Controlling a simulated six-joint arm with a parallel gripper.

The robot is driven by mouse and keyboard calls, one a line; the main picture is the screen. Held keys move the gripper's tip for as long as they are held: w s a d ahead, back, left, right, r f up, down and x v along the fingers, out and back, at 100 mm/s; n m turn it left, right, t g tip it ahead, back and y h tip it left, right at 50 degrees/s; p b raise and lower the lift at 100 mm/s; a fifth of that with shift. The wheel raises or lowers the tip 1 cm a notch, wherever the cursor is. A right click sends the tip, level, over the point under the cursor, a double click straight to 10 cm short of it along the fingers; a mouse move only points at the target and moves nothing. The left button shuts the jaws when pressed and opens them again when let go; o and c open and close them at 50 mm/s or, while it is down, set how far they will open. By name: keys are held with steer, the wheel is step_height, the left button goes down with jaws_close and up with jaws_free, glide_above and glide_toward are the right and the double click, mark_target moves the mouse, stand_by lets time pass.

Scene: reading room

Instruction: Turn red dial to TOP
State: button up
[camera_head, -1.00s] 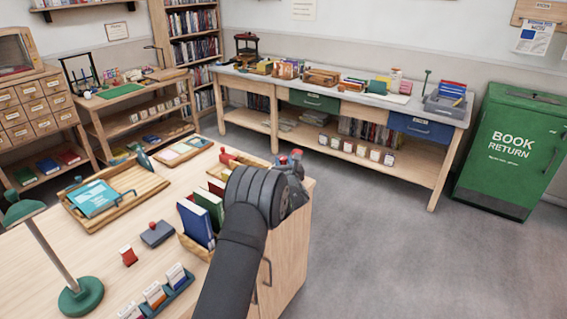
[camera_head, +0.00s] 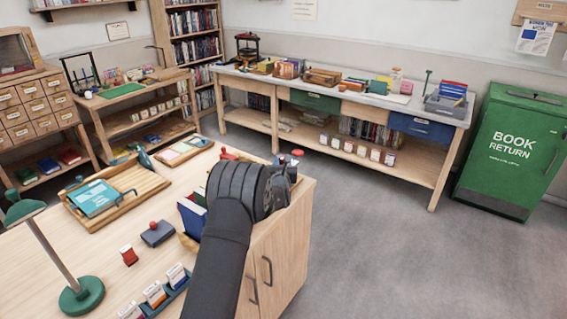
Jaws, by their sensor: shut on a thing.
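My gripper (camera_head: 284,178) is at the far right corner of the wooden desk (camera_head: 285,240), mostly hidden behind my own dark wrist. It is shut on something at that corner. A small red round piece (camera_head: 297,153) shows just past the jaws; it looks like the red dial, but its face, marks and pointer cannot be seen. The contact between jaws and dial is hidden.
Upright books (camera_head: 192,218), a stamp pad (camera_head: 157,233), a small red stamp (camera_head: 129,256) and a card holder (camera_head: 166,292) stand left of my arm. A wooden tray (camera_head: 138,185) and green lamp (camera_head: 82,296) are farther left. Floor right of the desk is clear.

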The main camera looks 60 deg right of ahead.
steer(key=shift+r, duration=0.1)
steer(key=o, duration=1)
steer(key=shift+a, duration=0.15)
steer(key=shift+v, duration=3.65)
steer(key=shift+s, duration=0.1)
